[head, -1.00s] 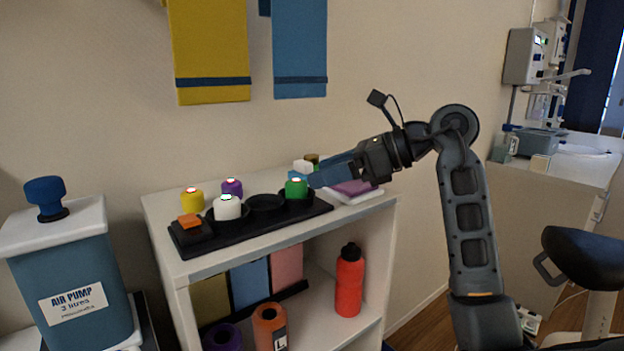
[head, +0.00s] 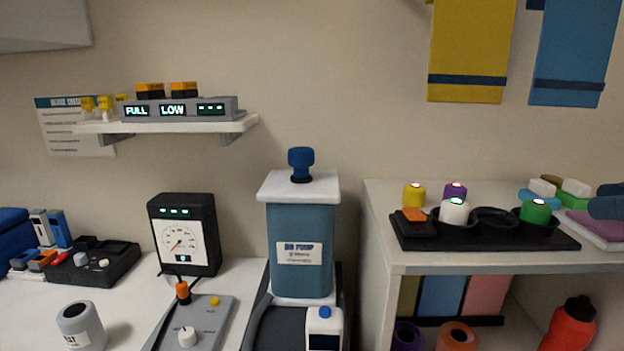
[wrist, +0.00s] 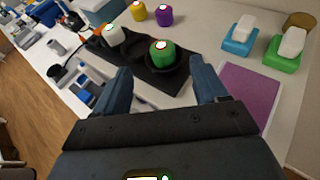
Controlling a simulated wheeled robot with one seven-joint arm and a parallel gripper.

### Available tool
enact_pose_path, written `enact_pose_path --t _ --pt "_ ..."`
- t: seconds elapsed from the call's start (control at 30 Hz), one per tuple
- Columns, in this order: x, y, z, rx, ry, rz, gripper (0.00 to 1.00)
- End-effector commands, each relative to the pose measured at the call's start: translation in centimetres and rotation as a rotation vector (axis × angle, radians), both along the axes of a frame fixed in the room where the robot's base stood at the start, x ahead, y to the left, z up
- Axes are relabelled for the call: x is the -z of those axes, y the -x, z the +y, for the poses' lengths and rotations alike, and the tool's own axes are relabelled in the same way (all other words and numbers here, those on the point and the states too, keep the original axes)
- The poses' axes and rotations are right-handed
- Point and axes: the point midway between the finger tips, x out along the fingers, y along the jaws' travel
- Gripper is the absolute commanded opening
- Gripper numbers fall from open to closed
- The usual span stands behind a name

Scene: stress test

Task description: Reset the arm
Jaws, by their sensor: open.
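My gripper (wrist: 159,88) is open in the wrist view, its two blue fingers spread apart with nothing held between them. A green-topped round thing (wrist: 163,54) sits in a cup of the black tray, beyond and between the fingertips. In the head view only a blue tip of my gripper (head: 606,202) shows at the right edge, near the green-topped thing (head: 536,211); the rest of my arm is out of that view.
An air pump (head: 303,235) and gauge (head: 183,240) stand left.

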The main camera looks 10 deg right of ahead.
Motion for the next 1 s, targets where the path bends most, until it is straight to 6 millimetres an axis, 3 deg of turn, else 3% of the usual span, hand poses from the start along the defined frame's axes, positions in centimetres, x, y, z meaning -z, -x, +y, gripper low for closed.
enact_pose_path --t 0.17,0.33,0.5,0.6,0.8,1.0 --pt "1.5 -0.8 4.5 -0.095 -0.14 -0.051 0.72" --pt "2.8 -0.6 11.8 -0.238 -0.417 -0.135 0.72" --pt "3.3 1.2 18.2 -0.353 -0.749 -0.192 0.72" --pt "3.4 2.7 21.0 -0.4 -0.955 -0.207 0.72" --pt "3.9 6.1 24.6 -0.436 -1.379 -0.19 0.72" --pt "5.5 9.5 26.0 -0.389 -1.805 -0.113 0.72"
